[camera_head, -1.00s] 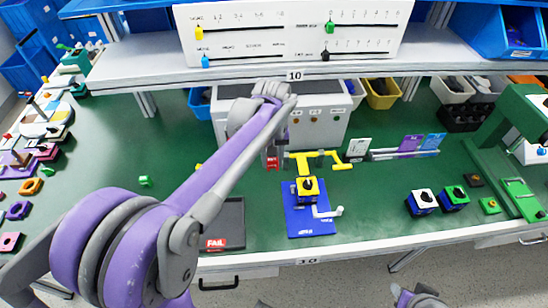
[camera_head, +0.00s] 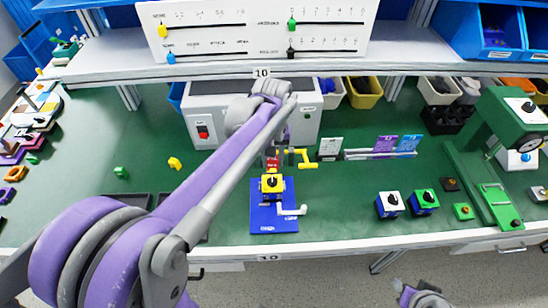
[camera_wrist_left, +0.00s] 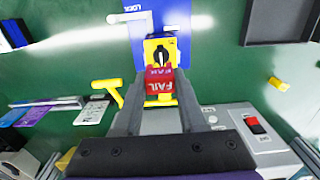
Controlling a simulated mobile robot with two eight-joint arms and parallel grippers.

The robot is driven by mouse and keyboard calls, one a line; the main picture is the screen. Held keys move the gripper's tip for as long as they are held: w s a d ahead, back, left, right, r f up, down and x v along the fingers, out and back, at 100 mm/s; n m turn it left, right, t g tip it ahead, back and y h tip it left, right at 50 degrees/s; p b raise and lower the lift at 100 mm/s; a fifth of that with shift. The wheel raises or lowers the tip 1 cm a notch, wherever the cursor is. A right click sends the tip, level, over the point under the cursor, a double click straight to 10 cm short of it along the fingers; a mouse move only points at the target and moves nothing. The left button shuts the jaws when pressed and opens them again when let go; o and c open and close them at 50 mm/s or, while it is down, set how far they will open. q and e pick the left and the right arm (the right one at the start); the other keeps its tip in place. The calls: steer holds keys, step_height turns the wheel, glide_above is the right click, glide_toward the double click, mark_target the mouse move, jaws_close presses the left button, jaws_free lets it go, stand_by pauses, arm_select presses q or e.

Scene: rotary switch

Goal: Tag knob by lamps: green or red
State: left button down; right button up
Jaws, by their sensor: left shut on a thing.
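My left gripper (camera_wrist_left: 155,97) is shut on a red tag (camera_wrist_left: 160,84) marked FAIL. The tag also shows in the head view (camera_head: 272,158). The rotary switch has a yellow face and a black knob (camera_wrist_left: 160,56) and sits on a blue plate (camera_head: 273,221) marked LOCK. In the wrist view the tag is just beside the switch; I cannot tell if they touch. A yellow holder (camera_head: 300,157) stands behind the switch, partly hidden by the gripper. My right gripper's fingers are not visible.
A white crank (camera_head: 293,211) sticks out on the plate's right. Two small switch blocks (camera_head: 390,204) (camera_head: 425,202) and a green press (camera_head: 490,185) stand to the right. Dark trays (camera_head: 125,202) lie left of the plate. A shelf (camera_head: 210,69) runs above the back.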

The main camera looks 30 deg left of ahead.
arm_select(q)
steer(key=shift+a, duration=0.15)
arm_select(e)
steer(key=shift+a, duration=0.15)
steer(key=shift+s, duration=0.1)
arm_select(q)
steer(key=b, duration=0.3)
glide_above(272, 181)
steer(key=shift+f, duration=2.9)
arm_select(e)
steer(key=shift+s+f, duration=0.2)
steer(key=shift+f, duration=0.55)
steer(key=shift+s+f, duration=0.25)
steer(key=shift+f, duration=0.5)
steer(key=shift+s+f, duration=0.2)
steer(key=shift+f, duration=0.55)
arm_select(q)
steer(key=shift+f+b, duration=0.9)
steer(key=shift+f, duration=0.25)
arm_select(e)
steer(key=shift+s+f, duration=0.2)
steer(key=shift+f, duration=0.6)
arm_select(q)
steer(key=shift+c, duration=2)
jaws_free()
